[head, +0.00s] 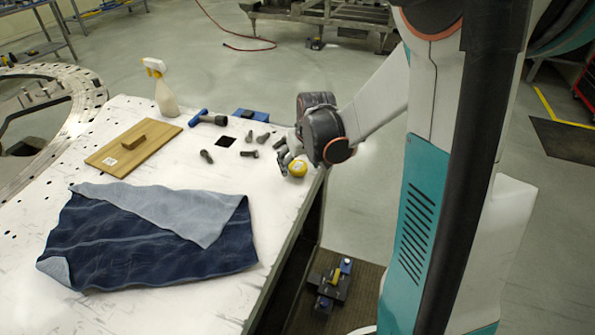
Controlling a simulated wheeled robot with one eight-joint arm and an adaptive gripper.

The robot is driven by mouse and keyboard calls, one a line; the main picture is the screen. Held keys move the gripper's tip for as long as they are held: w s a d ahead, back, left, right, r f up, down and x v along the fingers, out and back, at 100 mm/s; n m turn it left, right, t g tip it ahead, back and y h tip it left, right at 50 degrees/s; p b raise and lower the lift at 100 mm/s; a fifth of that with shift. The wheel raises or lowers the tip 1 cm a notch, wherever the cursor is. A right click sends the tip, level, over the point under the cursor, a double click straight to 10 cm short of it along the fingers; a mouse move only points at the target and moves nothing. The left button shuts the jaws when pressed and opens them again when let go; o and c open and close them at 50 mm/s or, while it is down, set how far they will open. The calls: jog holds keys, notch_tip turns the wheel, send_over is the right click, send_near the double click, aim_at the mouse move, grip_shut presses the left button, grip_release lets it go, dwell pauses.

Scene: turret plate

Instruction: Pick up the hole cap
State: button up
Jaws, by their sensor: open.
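A small round yellow piece (298,169), which looks like the hole cap, sits near the right edge of the white plate (190,307). My gripper (287,160) is low over the plate at that edge, with its fingers at the yellow piece's upper left. The fingers are small and dark here, and they stand apart. I cannot tell whether they touch the yellow piece. Part of the gripper is hidden behind my wrist.
Several dark bolts (249,154) lie left of my gripper, around a square black hole (226,141). A blue-handled tool (208,118), a blue box (250,115), a wooden board (133,150), a spray bottle (165,95) and a blue cloth (150,240) are on the plate.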

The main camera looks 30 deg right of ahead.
jog(key=shift+w+f, duration=0.25)
jog(key=shift+f, duration=0.35)
jog(key=shift+c, duration=0.6)
jog(key=c, duration=1)
jog(key=shift+r, duration=0.1)
